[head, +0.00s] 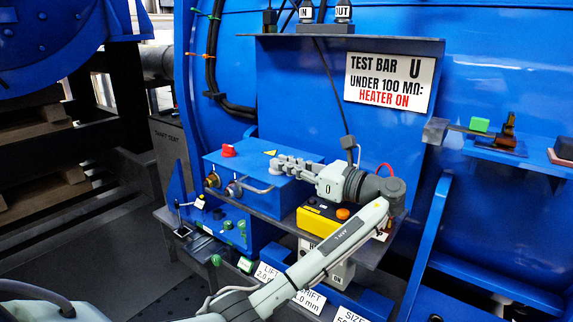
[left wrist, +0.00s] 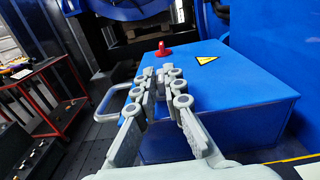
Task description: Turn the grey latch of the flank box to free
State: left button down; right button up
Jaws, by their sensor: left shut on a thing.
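The flank box (head: 225,170) is a blue box on the bench, with a red knob (head: 228,150) and a yellow warning triangle (head: 270,153) on top. It also shows in the left wrist view (left wrist: 235,95). My left gripper (head: 280,164) reaches over the box top from the right. In the left wrist view its two jointed fingers (left wrist: 161,84) are close together with a small grey piece between them, apparently the grey latch. The fingers mostly hide the latch, and its turn angle cannot be told. My right gripper is not in view.
A grey bar handle (left wrist: 110,98) sticks out from the box side. A yellow control box (head: 322,222) with an orange button stands under my left wrist. A blue panel with a test bar sign (head: 390,82) rises behind. A shelf (head: 520,155) with small parts is at right.

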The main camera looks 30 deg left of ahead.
aim_at(286, 175)
pick_arm(q)
jog(key=shift+a, duration=0.1)
jog(key=c, duration=1.6)
grip_release()
jog(key=shift+f, duration=0.1)
jog(key=shift+r, duration=0.35)
notch_tip(286, 175, up, 9)
jog(key=shift+r, duration=0.2)
